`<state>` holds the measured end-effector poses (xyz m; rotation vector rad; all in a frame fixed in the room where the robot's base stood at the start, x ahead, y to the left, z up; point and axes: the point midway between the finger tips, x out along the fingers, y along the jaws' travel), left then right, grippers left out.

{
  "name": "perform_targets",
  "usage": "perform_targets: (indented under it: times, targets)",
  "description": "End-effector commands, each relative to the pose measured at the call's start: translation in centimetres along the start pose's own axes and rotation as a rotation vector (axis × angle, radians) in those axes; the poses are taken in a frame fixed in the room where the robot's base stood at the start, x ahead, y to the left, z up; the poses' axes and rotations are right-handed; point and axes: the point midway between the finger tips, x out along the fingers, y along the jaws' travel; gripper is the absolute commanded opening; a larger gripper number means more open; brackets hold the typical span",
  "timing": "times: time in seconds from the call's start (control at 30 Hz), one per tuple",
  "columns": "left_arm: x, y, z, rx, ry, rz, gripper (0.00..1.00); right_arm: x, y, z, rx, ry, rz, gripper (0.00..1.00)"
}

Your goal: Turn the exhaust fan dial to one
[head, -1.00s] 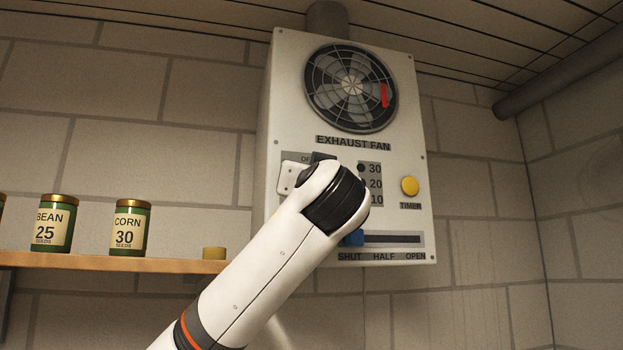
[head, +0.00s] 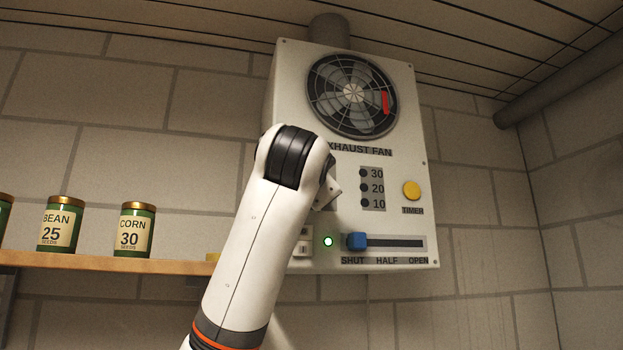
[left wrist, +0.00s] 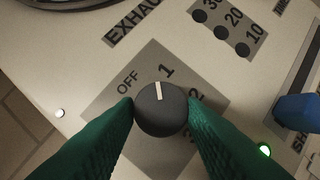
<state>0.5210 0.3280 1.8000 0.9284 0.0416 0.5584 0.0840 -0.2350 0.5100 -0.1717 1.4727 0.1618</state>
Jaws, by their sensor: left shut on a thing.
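The exhaust fan dial (left wrist: 158,118) is a dark round knob with a white pointer mark, seen in the left wrist view on a grey plate with OFF, 1 and 2 around it. Its mark points between OFF and 1, close to the 1. My left gripper (left wrist: 160,106) has its green fingers shut on the dial, one on each side. In the head view my left arm hides the dial and the fingertips. The exhaust fan panel (head: 404,145) is a pale wall box with a round fan. My right gripper is not in view.
A yellow timer button (head: 412,190) and a blue slider (head: 356,241), at SHUT, are right of my arm. A green light (head: 328,241) glows beside the slider. Seed tins (head: 135,230) stand on a wooden shelf (head: 120,263) at left.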

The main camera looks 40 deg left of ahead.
Motion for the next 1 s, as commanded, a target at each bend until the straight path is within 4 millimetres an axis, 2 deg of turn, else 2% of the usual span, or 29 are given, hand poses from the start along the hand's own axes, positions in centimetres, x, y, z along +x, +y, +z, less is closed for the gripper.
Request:
perform_targets:
  times: [0.43, 1.0]
  targets:
    - [0.1, 0.2, 0.1, 0.249, 0.021, -0.108, 0.14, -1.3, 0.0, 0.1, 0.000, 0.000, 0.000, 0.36]
    - [0.0, 0.2, 0.1, 0.302, 0.025, -0.132, 0.14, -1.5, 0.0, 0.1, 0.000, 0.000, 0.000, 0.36]
